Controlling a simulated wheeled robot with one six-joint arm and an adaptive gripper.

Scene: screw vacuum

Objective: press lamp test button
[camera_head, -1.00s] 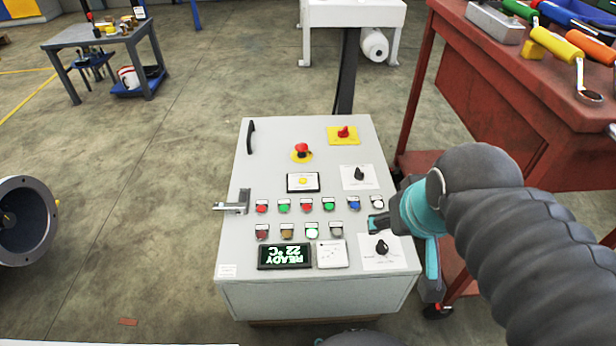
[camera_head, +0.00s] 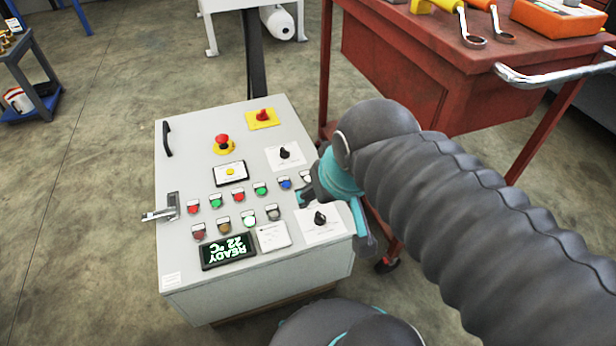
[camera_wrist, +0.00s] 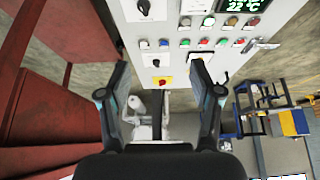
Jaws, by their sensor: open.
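The grey control cabinet (camera_head: 190,130) stands in the middle, its sloped top carrying two rows of small coloured buttons. The upper row holds red, green and blue buttons and a white button (camera_head: 306,177) at its right end. The lower row includes a lit green button (camera_head: 249,217). The labels are too small to read, so I cannot tell which is lamp test. My gripper (camera_head: 303,195) is over the panel's right side by the row ends, partly hidden by my arm. In the wrist view my gripper (camera_wrist: 160,70) is open and empty, with the panel (camera_wrist: 215,28) beyond its fingertips.
The panel also has a red emergency stop (camera_head: 222,142), a yellow-backed red switch (camera_head: 263,117), black knobs (camera_head: 320,217) and a display (camera_head: 228,250). A metal latch (camera_head: 160,213) sticks out at left. A red workbench (camera_head: 440,70) with tools stands close at right.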

